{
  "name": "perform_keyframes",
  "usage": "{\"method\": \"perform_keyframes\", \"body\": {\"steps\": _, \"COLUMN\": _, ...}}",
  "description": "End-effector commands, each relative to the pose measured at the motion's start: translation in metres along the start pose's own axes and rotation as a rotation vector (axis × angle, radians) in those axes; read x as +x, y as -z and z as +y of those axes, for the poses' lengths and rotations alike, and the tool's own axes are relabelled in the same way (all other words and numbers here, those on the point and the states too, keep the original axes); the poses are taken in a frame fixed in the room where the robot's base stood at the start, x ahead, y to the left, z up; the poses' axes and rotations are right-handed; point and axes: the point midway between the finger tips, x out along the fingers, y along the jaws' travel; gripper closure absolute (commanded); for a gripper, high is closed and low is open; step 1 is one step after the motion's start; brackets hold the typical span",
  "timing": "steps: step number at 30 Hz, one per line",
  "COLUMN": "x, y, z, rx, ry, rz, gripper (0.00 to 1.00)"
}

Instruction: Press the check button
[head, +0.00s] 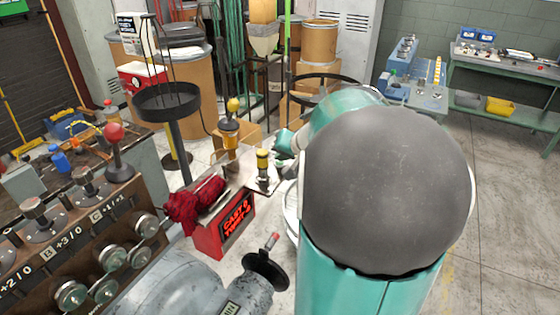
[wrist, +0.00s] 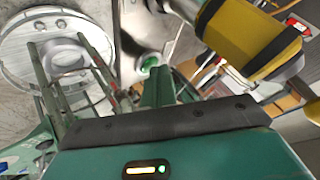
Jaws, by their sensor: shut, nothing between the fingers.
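A small green round button (wrist: 150,62) in a pale ring, likely the check button, shows on a metal surface in the wrist view. My gripper (wrist: 157,78) is shut and empty, its fingers together just below the button in that view. I cannot tell whether they touch it. I cannot make out the button there. The box's display reads "CAST 0" and a partly legible second line.
A dark red cloth (head: 195,203) lies on the box. A lever panel (head: 85,235) stands left. Floor at right is clear.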

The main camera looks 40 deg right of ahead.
Motion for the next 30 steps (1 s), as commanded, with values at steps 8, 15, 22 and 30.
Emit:
{"method": "perform_keyframes", "body": {"steps": 8, "x": -0.002, "y": 0.001, "z": -0.002, "rx": -0.001, "ry": 0.001, "rz": 0.000, "gripper": 1.00}}
{"method": "perform_keyframes", "body": {"steps": 15, "x": -0.010, "y": 0.007, "z": -0.008, "rx": -0.001, "ry": 0.000, "rz": -0.001, "gripper": 1.00}}
{"method": "perform_keyframes", "body": {"steps": 22, "x": -0.011, "y": 0.008, "z": -0.008, "rx": -0.001, "ry": 0.000, "rz": -0.001, "gripper": 1.00}}
{"method": "perform_keyframes", "body": {"steps": 30, "x": -0.019, "y": 0.014, "z": -0.014, "rx": -0.003, "ry": 0.002, "rz": 0.001, "gripper": 1.00}}
